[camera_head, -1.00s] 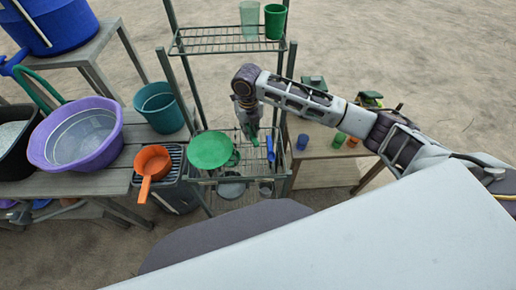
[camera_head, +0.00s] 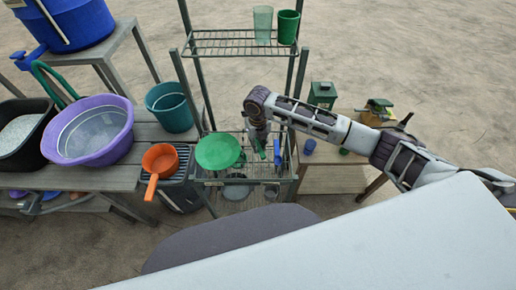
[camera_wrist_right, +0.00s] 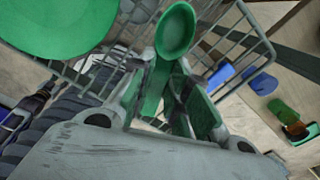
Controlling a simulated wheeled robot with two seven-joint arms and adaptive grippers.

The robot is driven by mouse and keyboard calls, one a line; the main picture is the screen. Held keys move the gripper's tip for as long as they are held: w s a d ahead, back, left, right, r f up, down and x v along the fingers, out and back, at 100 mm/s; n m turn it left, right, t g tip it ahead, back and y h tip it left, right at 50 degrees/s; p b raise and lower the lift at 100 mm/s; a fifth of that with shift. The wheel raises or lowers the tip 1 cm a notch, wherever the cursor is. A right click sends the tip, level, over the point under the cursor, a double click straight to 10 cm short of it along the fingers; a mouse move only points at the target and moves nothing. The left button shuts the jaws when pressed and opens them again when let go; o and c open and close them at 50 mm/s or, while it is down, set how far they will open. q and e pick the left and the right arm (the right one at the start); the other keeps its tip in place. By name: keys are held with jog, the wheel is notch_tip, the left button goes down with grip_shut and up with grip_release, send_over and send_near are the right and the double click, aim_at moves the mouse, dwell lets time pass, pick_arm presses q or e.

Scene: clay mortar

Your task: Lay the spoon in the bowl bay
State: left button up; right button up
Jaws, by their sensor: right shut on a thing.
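A green spoon (camera_wrist_right: 175,32) is held in my right gripper (camera_wrist_right: 168,88), which is shut on its handle in the right wrist view. Its bowl end extends beyond the fingers, over the wire rack. In the head view, my right gripper (camera_head: 261,138) is above the rack's lower basket (camera_head: 240,181), to the right of a large green round dish (camera_head: 218,151). The dish also shows at the upper left of the wrist view (camera_wrist_right: 55,22). Which part of the rack is the bowl bay is not clear. My left gripper is not in view.
A wire upper shelf (camera_head: 235,46) holds two green cups near its right end. Rack posts stand close to my right arm. A wooden table (camera_head: 335,178) with a blue cup (camera_head: 309,146) is to the right. A purple basin (camera_head: 88,132) and orange pan (camera_head: 160,160) are left.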

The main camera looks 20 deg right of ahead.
jog(key=shift+f, duration=1.75)
jog(key=shift+f, duration=0.15)
jog(key=o, duration=0.8)
jog(key=shift+o, duration=0.2)
notch_tip(320, 180, up, 12)
jog(key=shift+r, duration=0.15)
jog(key=shift+s, duration=0.15)
